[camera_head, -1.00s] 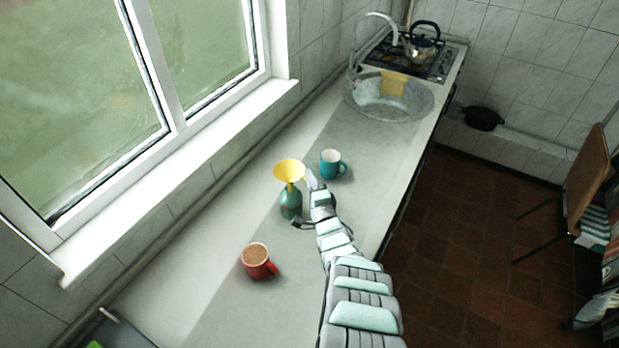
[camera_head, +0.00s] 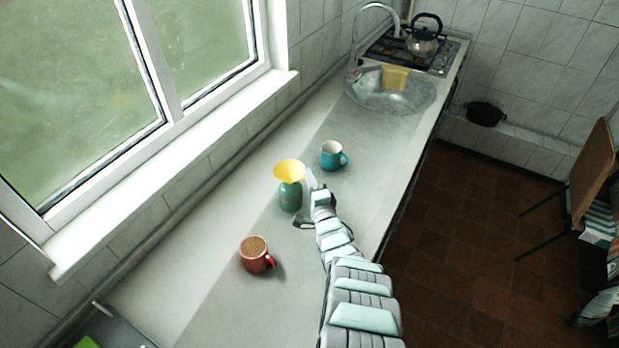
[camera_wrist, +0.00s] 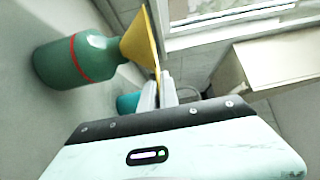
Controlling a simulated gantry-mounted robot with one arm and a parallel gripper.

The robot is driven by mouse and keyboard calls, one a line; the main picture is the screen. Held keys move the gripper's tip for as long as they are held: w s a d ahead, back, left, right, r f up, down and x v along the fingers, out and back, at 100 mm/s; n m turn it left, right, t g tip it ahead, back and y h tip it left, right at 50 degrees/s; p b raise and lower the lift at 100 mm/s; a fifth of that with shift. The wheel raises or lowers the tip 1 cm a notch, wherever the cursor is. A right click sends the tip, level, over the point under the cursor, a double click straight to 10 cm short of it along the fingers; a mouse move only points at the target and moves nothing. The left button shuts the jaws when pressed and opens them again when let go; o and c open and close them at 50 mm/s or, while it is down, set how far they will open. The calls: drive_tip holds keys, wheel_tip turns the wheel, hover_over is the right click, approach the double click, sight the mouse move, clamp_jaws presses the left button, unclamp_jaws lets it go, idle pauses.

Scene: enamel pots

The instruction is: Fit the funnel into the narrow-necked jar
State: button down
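The yellow funnel (camera_head: 289,169) sits mouth up on the green narrow-necked jar (camera_head: 291,198), its spout hidden inside the neck. In the wrist view the funnel's cone (camera_wrist: 139,41) meets the mouth of the jar (camera_wrist: 65,62), which has a red ring around its shoulder. The jar stands upright on the counter. My gripper (camera_head: 310,179) is at the right side of the funnel. In the wrist view its two fingers (camera_wrist: 158,86) are close together with the funnel's rim between them.
A teal mug (camera_head: 331,156) stands behind and to the right of the jar. A red mug (camera_head: 255,255) with brown contents stands in front. The sink (camera_head: 400,98) and stove with kettle (camera_head: 423,40) are farther back. The window wall bounds the left; the counter's edge is right.

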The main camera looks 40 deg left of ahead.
drive_tip(key=c, duration=1.5)
unclamp_jaws()
drive_tip(key=shift+c, duration=0.2)
drive_tip(key=p+v, duration=0.4)
drive_tip(key=v, duration=0.6)
drive_tip(key=shift+s+d, duration=0.25)
drive_tip(key=shift+d, duration=0.1)
